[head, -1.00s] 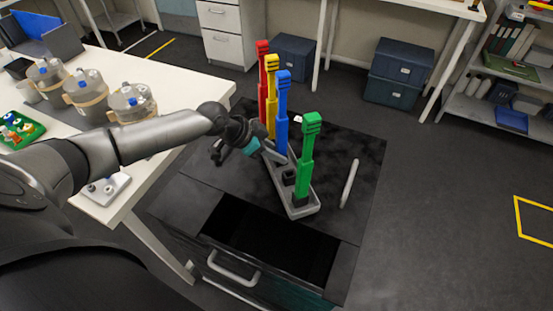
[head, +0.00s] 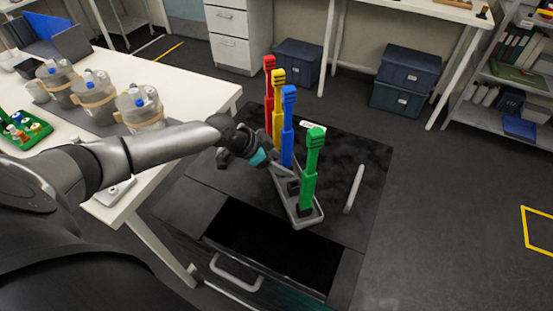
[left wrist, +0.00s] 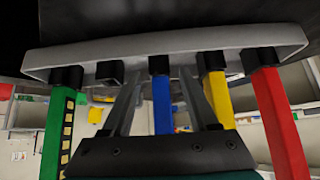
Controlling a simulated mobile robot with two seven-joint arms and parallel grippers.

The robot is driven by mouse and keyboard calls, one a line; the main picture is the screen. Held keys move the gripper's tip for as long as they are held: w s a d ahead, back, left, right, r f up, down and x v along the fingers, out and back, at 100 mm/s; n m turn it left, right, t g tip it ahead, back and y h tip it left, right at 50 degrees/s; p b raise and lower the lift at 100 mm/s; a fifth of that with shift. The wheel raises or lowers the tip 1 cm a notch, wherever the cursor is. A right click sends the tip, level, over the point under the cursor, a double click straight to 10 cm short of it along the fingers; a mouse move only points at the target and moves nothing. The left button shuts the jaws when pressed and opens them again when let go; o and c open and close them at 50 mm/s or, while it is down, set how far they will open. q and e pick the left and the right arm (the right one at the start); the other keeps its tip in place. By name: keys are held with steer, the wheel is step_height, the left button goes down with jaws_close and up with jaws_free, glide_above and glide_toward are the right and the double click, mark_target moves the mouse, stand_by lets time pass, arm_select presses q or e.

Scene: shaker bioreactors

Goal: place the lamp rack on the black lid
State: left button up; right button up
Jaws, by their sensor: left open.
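The grey lamp rack (head: 309,219) holds upright red (head: 269,85), yellow (head: 278,105), blue (head: 287,130) and green (head: 310,170) lamps; one socket between blue and green is empty. The rack appears to rest on the black lid (head: 335,225), whose white handle (head: 354,187) lies right of it. My left gripper (head: 278,166) reaches the rack's left side at the blue lamp. In the left wrist view the open fingers (left wrist: 160,85) stand either side of the blue lamp (left wrist: 161,105), below the grey rack base (left wrist: 190,42). Contact under the rack is hidden. My right gripper is not in view.
A dark open recess (head: 270,245) lies in front of the lid. The white table (head: 205,95) at the left carries several grey vessels (head: 140,107) and a green tray (head: 38,132). Free floor lies at the right.

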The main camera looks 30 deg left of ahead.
arm_select(q)
steer(key=p+v, duration=0.1)
steer(key=v, duration=1.1)
stand_by(0.4)
